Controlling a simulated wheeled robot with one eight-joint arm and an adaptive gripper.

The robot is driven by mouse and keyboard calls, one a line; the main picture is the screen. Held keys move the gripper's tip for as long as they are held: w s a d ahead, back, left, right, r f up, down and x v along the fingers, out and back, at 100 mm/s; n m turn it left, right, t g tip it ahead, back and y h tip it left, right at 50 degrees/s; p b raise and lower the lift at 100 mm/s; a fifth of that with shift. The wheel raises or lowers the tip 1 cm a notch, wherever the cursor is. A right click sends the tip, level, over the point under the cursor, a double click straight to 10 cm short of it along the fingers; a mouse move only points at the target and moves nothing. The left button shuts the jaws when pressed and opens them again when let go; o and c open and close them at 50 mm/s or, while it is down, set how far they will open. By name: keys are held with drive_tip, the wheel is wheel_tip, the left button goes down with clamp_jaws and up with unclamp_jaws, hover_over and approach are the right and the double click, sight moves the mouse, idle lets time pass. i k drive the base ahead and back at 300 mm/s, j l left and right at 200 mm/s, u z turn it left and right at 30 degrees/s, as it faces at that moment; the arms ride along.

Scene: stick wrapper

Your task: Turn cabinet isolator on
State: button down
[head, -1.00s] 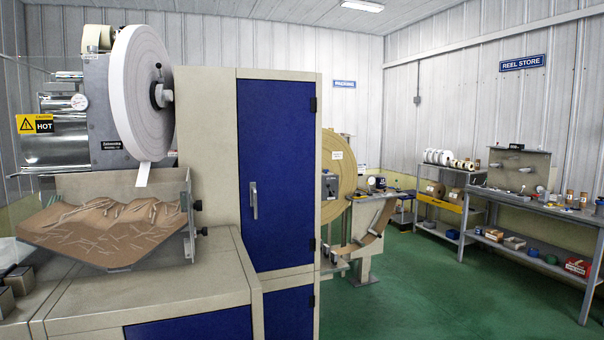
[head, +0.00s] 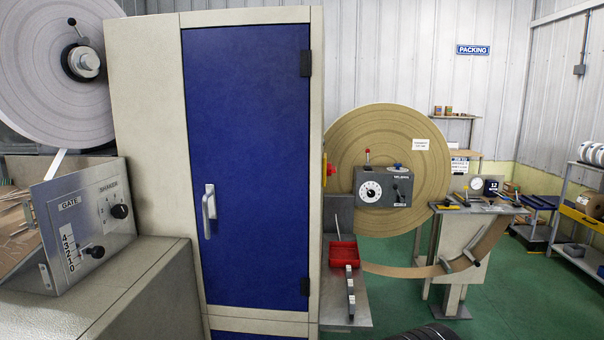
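The cabinet (head: 150,130) is tall and cream, with a blue door (head: 247,150) that is shut and has a pale handle (head: 209,210). A small red and yellow part (head: 328,168) sticks out from the cabinet's right side, seen almost edge-on. It may be the isolator, but its setting cannot be told from here. No isolator shows on the cabinet's front. My gripper is not in view.
A panel with GATE and SHAKER controls (head: 95,215) stands at left, below a white reel (head: 50,70). Right of the cabinet are a red tray (head: 342,256), a grey dial box (head: 383,188) and a large tan reel (head: 345,130). Green floor (head: 510,300) is open at right.

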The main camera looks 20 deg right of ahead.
sight(330, 169)
drive_tip(key=i+l+u, duration=0.1)
drive_tip(key=l, duration=0.55)
drive_tip(key=i+l+u, duration=0.15)
drive_tip(key=l, duration=0.55)
drive_tip(key=u, duration=0.25)
drive_tip(key=i+l+u, duration=0.1)
drive_tip(key=l+u, duration=0.2)
drive_tip(key=u, duration=0.2)
drive_tip(key=i+l+u, duration=0.1)
drive_tip(key=l+u, duration=0.65)
drive_tip(key=u, duration=0.2)
